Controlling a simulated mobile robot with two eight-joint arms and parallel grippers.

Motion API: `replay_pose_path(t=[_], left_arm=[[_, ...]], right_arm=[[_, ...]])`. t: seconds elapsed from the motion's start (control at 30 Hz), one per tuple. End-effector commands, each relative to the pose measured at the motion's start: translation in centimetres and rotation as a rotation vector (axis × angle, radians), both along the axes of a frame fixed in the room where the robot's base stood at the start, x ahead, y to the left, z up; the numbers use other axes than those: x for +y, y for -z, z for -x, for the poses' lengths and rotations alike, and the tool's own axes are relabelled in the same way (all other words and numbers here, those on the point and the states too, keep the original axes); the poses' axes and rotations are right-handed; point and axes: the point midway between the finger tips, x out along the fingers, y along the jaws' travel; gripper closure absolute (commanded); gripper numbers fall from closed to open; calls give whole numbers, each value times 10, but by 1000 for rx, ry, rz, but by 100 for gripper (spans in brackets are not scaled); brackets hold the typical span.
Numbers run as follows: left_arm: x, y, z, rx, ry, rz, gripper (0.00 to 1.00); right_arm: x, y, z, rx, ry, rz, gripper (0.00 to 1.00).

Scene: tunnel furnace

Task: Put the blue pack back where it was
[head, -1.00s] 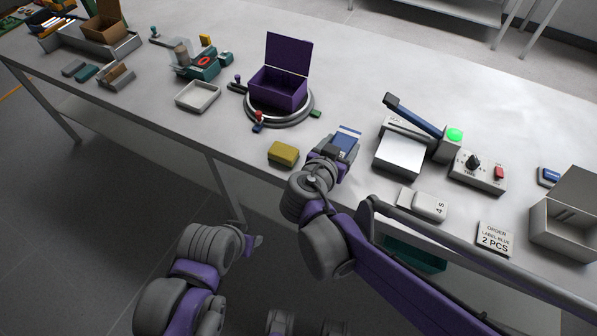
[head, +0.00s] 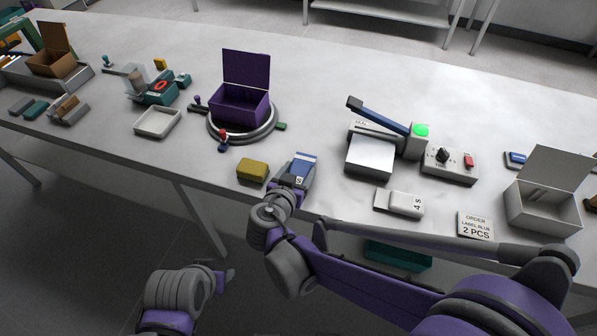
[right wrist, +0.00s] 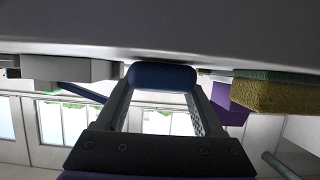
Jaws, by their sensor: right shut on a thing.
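The blue pack (head: 305,166), blue with a white label, is at the front of the table, just right of a yellow sponge-like block (head: 252,169). My right gripper (head: 293,181) is shut on the pack. In the right wrist view the pack's rounded blue end (right wrist: 161,76) sits between the two fingers, close to the grey table surface; I cannot tell if it touches. The yellow block (right wrist: 270,94) also shows there, apart from the pack. My left gripper (head: 226,276) is low, off the table's front edge, and its jaws are too small to read.
Right of the pack stand a press with a blue lever (head: 378,115), a timer box (head: 450,164), a white block (head: 400,202), an order card (head: 475,225) and an open grey box (head: 543,205). A purple box (head: 240,105) on a round stand lies behind. Bare table separates pack and press.

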Motion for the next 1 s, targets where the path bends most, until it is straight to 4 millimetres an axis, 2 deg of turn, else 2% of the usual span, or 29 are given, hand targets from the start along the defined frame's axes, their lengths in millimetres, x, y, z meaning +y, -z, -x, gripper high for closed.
replay_pose_path(t=[0.33,0.37,0.5,0.87,1.0], left_arm=[[0,3,0,1,0,0,50],[0,2,0,1,0,0,50],[0,2,0,1,0,0,50],[0,-2,0,-1,0,0,50],[0,-2,0,-1,0,0,50]], right_arm=[[0,4,0,0,0,0,98],[0,3,0,0,0,0,25],[0,3,0,0,0,0,1],[0,-2,0,0,0,0,1],[7,-9,18,0,-4,-1,1]])
